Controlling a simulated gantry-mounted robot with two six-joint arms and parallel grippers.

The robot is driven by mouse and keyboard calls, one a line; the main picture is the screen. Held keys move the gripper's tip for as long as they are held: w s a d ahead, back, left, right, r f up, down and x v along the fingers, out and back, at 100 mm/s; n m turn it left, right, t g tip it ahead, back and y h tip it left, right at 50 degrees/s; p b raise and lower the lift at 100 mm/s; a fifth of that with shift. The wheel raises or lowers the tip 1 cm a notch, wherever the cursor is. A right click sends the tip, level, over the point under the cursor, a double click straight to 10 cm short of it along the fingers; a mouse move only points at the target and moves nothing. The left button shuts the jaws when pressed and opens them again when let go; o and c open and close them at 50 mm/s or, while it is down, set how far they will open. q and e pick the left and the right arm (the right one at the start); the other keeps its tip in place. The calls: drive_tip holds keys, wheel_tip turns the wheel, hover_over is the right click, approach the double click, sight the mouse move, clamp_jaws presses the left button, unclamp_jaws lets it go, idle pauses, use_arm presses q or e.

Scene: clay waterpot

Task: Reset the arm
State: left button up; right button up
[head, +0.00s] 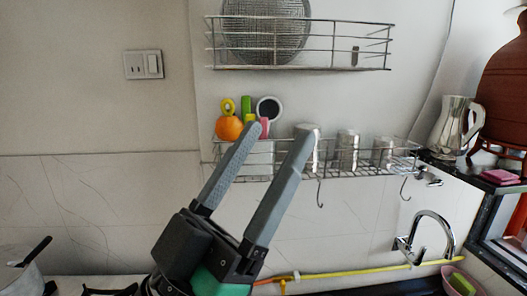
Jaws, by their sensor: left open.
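My left gripper (281,132) comes up from the bottom middle of the head view. Its two long grey fingers are apart and nothing shows between them. The fingertips appear in front of the lower wire rack on the wall; I cannot tell the distance between them. A large brown clay waterpot (504,85) stands at the right edge, partly cut off by the frame and well away from the gripper. My right gripper is not in view.
The lower wire rack (345,172) holds steel cups (347,150), an orange item (229,128) and a dark-mouthed mug (268,109). An upper rack (300,50) hangs above. A metal jug (452,128), a faucet (440,228) and a pink basin (458,280) are right. A pot (22,279) is lower left.

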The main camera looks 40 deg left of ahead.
use_arm(q)
drive_tip(key=shift+s+d+r+h, duration=0.2)
drive_tip(key=shift+s+r+h, duration=0.1)
drive_tip(key=shift+s+r, duration=0.15)
drive_tip(key=shift+r, duration=0.15)
wheel_tip(320, 180, up, 23)
drive_tip(key=p, duration=2.3)
drive_tip(key=shift+r+p, duration=0.2)
drive_tip(key=shift+p, duration=0.2)
drive_tip(key=shift+w, duration=0.1)
